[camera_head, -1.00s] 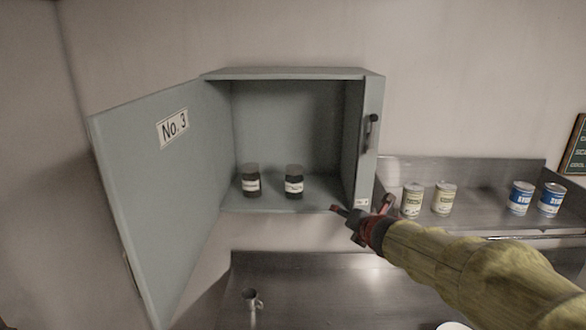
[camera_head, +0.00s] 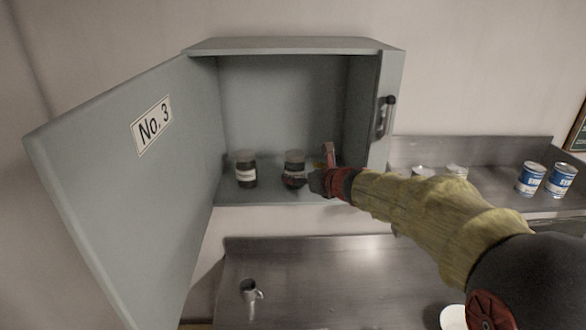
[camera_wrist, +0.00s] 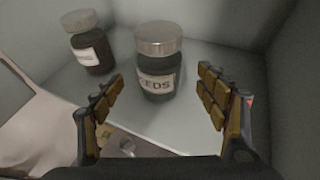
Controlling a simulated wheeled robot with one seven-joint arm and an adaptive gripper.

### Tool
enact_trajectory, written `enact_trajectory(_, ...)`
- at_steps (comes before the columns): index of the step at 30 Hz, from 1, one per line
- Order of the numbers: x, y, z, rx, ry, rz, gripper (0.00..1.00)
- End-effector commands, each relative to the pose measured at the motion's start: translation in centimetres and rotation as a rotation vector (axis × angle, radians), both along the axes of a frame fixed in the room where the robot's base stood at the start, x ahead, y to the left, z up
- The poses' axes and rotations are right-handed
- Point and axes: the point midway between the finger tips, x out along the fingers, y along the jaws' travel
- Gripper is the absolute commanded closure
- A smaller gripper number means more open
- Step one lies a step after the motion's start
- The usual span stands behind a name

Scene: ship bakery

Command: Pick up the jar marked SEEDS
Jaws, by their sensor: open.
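The jar marked SEEDS (camera_wrist: 158,62) is dark with a grey lid and a pale label reading "EDS" in the wrist view. It stands upright on the floor of the open cabinet, ahead of and between my open fingers, not gripped. In the head view the jar (camera_head: 294,163) is partly covered at its lower part by my gripper (camera_head: 312,170). In the wrist view my gripper (camera_wrist: 160,100) is open, one finger on each side, with the jar a little beyond the fingertips. A second, similar jar (camera_wrist: 88,42) stands to its left, also in the head view (camera_head: 246,170).
The cabinet door (camera_head: 110,190), marked No. 3, hangs open at left. The cabinet's right wall (camera_head: 362,110) is close to my gripper. A shelf (camera_head: 500,180) with several cans stands at right. A metal cup (camera_head: 249,291) sits on the counter below.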

Motion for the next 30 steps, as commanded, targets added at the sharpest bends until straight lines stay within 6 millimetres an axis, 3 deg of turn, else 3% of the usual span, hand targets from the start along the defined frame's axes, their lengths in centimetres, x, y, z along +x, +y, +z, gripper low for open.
enact_trajectory(13,4.5,2.1,-1.4,0.0,0.0,-0.001,0.26)
enact_trajectory(22,4.7,2.2,-1.5,0.0,-0.001,-0.001,0.26)
enact_trajectory(30,4.7,2.2,-1.5,0.001,-0.001,-0.001,0.42)
